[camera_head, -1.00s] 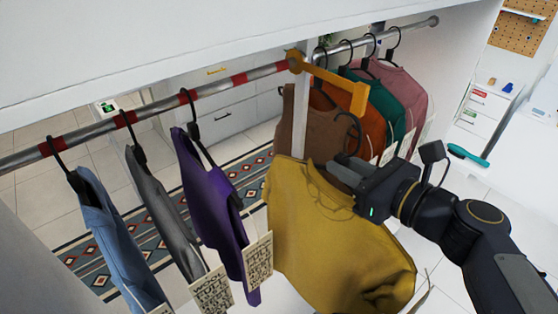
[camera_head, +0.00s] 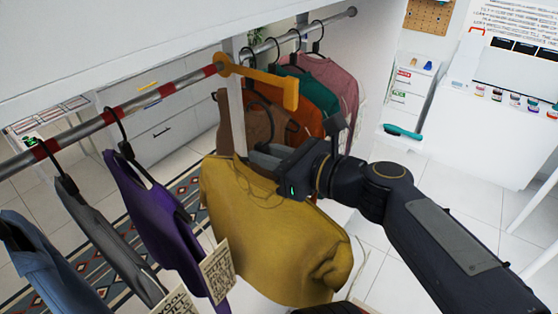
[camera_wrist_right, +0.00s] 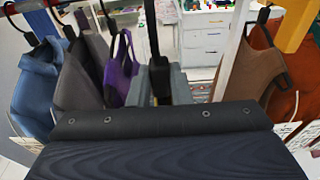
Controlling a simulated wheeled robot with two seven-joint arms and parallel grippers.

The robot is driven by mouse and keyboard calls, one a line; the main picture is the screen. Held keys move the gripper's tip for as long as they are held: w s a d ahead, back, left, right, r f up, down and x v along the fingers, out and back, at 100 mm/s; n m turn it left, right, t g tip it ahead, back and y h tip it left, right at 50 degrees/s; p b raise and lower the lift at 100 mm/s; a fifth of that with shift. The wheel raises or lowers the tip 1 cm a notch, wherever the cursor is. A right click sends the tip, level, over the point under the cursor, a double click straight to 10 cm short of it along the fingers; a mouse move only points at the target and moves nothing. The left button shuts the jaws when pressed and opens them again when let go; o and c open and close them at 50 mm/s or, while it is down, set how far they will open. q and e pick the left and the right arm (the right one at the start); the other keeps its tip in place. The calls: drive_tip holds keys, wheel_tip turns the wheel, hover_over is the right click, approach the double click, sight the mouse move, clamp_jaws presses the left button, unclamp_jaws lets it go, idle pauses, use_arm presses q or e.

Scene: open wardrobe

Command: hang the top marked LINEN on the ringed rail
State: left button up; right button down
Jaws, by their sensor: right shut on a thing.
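My right gripper (camera_head: 268,160) is shut on the black hanger of a mustard-yellow top (camera_head: 265,230). The top hangs in the air below and to the right of the ringed rail's end, and no readable tag shows on it. The ringed rail (camera_head: 130,105) is grey with red rings and runs along the left. Purple (camera_head: 150,205), grey (camera_head: 95,230) and blue (camera_head: 40,260) tops hang from it. In the right wrist view the hanger's black hook (camera_wrist_right: 154,45) stands up between my fingers (camera_wrist_right: 160,85). My left gripper is not in view.
An orange-yellow bracket (camera_head: 262,82) juts out at the rail's end, by a white post (camera_head: 238,120). A plain rail (camera_head: 300,32) behind holds brown (camera_head: 262,125), orange (camera_head: 305,120), green and pink tops. The ringed rail is bare between the purple top's hook and the bracket.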

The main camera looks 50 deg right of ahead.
drive_tip(key=b+x, duration=0.1)
drive_tip(key=x, duration=0.3)
drive_tip(key=r+b+x, duration=0.1)
drive_tip(key=b+x, duration=0.1)
drive_tip(key=x, duration=0.3)
drive_tip(key=r+b+x, duration=0.1)
drive_tip(key=x, duration=0.3)
drive_tip(key=shift+w+a+b, duration=0.15)
drive_tip(key=shift+w+b, duration=0.2)
drive_tip(key=x, duration=0.3)
drive_tip(key=b+x, duration=0.1)
drive_tip(key=x, duration=0.1)
drive_tip(key=shift+r, duration=0.4)
drive_tip(key=shift+w, duration=0.3)
drive_tip(key=shift+w+r, duration=0.1)
drive_tip(key=r+x, duration=0.1)
drive_tip(key=x, duration=0.6)
drive_tip(key=shift+b, duration=0.4)
drive_tip(key=shift+w, duration=0.2)
drive_tip(key=shift+f, duration=0.1)
drive_tip(key=shift+f+b, duration=1.4)
drive_tip(key=shift+b, duration=0.1)
drive_tip(key=shift+f+b, duration=0.4)
drive_tip(key=shift+f, duration=0.1)
